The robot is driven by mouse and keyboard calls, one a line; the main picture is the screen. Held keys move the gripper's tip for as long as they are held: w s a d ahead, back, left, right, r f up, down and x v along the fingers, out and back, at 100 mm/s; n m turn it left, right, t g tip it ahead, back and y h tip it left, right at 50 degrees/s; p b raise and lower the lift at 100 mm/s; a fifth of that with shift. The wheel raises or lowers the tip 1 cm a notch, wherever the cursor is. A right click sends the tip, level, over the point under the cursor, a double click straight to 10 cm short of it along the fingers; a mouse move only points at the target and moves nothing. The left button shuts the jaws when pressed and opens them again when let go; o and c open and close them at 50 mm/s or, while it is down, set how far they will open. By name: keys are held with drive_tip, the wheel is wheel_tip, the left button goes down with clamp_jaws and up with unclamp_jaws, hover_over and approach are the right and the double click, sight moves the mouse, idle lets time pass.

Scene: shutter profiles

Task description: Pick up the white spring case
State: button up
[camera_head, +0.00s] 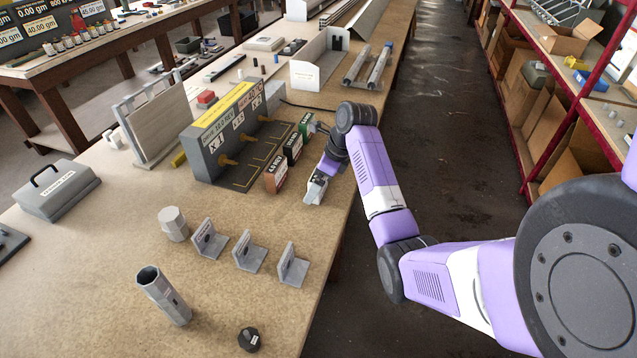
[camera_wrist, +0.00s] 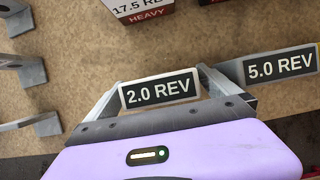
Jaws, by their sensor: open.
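The white spring case (camera_wrist: 125,97) has a white-rimmed face with a black "2.0 REV" label. In the wrist view it sits between the fingers of my gripper (camera_wrist: 168,92), which is open around it. I cannot tell whether either finger touches it. The gripper body hides its rear part. In the head view my gripper (camera_head: 314,190) is low over the bench near its right edge, beside the brown case, and the white case cannot be made out clearly there.
A grey case labelled "5.0 REV" (camera_wrist: 257,68) stands close to the right finger. A brown "17.5 REV HEAVY" case (camera_head: 275,179), a black case (camera_head: 293,150) and a green case (camera_head: 306,124) stand by the grey hook block (camera_head: 207,158). Angle brackets (camera_head: 249,252) stand nearer.

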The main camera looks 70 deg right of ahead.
drive_tip(key=shift+w+f, duration=0.25)
drive_tip(key=shift+f, duration=0.4)
drive_tip(key=c, duration=1.6)
drive_tip(key=shift+o, duration=0.2)
drive_tip(key=shift+r, duration=0.1)
